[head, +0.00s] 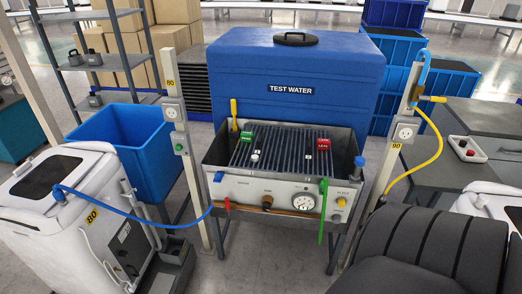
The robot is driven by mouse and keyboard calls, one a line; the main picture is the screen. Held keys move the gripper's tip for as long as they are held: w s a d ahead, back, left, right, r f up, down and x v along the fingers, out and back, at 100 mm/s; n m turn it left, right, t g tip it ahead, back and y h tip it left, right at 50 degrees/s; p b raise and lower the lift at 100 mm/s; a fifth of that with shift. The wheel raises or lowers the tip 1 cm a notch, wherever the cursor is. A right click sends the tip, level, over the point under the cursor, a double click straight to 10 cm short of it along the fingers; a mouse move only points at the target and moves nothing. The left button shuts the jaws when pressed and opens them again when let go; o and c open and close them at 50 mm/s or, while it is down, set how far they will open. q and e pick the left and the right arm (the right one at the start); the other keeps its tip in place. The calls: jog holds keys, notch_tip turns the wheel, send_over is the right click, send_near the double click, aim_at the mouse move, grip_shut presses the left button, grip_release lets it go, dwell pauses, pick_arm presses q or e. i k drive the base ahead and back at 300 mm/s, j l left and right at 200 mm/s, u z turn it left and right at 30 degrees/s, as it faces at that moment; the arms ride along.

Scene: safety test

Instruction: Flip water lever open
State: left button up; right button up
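A blue tank (330,65) labelled TEST WATER stands behind a grey metal test bench (250,188) with a ribbed top. A long green lever (323,212) hangs nearly straight down at the right of the bench's front panel. A small red lever (227,206) is at the panel's lower left. A yellow handle (234,112) stands upright at the bench's back left corner. No label naming the water lever is readable. Neither of my grippers shows in the head view.
A white machine (92,215) with a blue hose is at left, near a blue bin (128,140). Posts (176,130) flank the bench. A yellow hose (436,150) hangs at right. A large black ribbed shape (440,248) fills the lower right. Floor in front of the bench is open.

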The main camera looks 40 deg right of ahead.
aim_at(226, 199)
jog(key=z, duration=1.1)
